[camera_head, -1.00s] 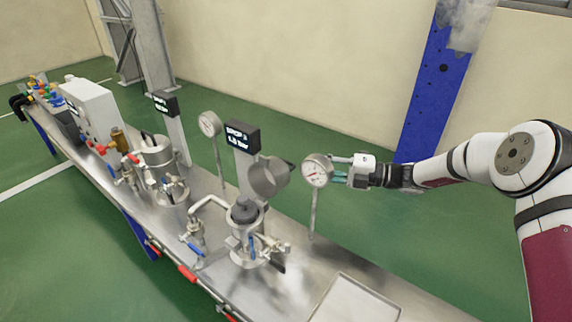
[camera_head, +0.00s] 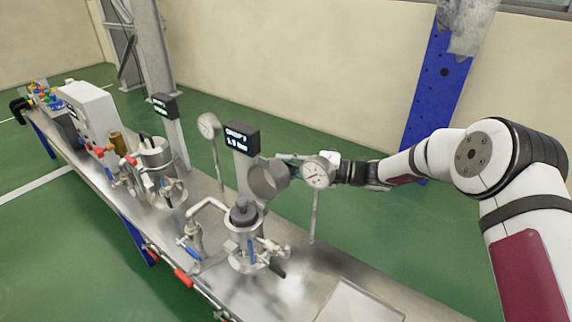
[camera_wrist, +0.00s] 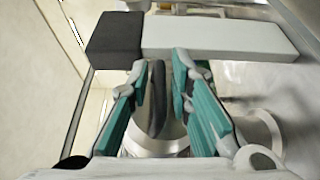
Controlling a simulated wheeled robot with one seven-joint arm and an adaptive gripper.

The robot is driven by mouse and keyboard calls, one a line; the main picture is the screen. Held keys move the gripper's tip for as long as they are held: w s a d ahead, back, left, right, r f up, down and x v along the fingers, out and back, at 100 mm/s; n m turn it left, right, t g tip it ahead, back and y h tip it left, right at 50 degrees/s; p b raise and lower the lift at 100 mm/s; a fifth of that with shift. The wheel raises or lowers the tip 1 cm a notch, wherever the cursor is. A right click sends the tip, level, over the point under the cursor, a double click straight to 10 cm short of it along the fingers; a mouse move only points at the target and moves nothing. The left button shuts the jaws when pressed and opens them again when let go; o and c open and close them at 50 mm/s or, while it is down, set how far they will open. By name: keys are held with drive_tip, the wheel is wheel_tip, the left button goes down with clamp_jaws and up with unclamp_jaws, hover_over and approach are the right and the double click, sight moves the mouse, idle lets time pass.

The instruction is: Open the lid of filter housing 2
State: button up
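The nearer filter housing (camera_head: 242,248), by a display with small, hard-to-read text, is a steel pot with a dark grey part (camera_head: 243,214) showing at its mouth. Its round steel lid (camera_head: 267,181) stands tilted up, clear of the mouth; it also shows in the wrist view (camera_wrist: 160,142). My gripper (camera_head: 288,158) is at the lid's back side, partly hidden by a gauge. In the wrist view its teal fingers (camera_wrist: 160,72) are apart, with a dark handle-like bar (camera_wrist: 157,100) between them. Contact with the bar is unclear.
A pressure gauge (camera_head: 317,172) on a thin post stands in front of my gripper. The display (camera_head: 240,140) stands close to the lid. Another housing (camera_head: 155,160) is farther left. Valves and a pipe surround the near housing. The steel table (camera_head: 300,270) is clear at right.

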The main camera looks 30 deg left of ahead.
clamp_jaws()
drive_tip(key=s+r+p, duration=0.1)
drive_tip(key=r+p, duration=0.1)
drive_tip(key=p, duration=0.1)
drive_tip(key=shift+s+r+p, duration=0.2)
drive_tip(key=shift+p, duration=0.2)
